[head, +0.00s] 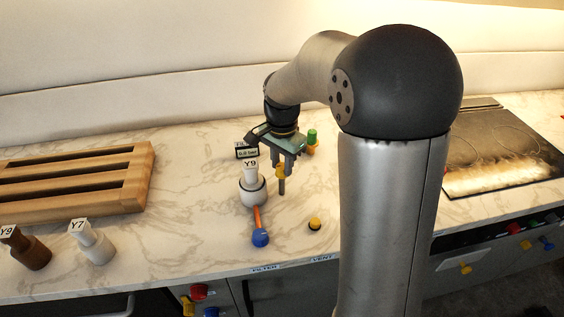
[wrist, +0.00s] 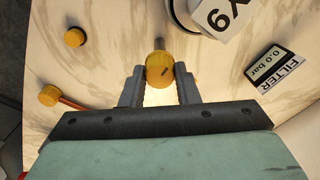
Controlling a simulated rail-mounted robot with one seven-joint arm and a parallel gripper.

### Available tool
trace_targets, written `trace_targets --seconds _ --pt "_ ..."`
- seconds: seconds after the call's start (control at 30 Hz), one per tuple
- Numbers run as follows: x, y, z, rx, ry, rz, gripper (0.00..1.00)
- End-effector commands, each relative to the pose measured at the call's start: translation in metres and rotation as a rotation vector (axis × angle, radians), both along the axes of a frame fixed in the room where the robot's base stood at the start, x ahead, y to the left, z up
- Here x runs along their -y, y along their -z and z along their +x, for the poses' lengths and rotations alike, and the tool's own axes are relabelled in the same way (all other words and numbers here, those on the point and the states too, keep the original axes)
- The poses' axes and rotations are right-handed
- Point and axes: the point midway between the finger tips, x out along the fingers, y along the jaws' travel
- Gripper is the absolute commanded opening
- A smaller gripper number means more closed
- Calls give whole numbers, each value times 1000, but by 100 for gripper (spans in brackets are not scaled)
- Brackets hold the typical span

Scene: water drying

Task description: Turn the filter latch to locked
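A yellow knob (wrist: 159,70) with a short dark mark on it sits at the end of a grey metal rod. The knob also shows in the head view (head: 281,171), just under my gripper (head: 284,168). In the wrist view my gripper (wrist: 159,78) is open, with one finger on each side of the knob and a narrow gap visible beside it. I cannot tell if a finger touches it. A gauge sign reading FILTER, 0.0 bar (wrist: 275,69) stands nearby. No label on the knob names it as the filter latch.
A yellow button (head: 314,224) and a green-topped fitting (head: 312,136) are near. A wooden rack (head: 137,180) lies left.

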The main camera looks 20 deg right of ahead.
Motion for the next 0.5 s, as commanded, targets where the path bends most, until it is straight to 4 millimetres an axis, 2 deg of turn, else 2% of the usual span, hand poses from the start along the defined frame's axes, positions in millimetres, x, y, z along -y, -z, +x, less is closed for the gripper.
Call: trace_targets --seconds 0.27,0.5 --pt "0 0 0 1 -18 1 6" --pt "0 0 0 -1 -124 -1 6"
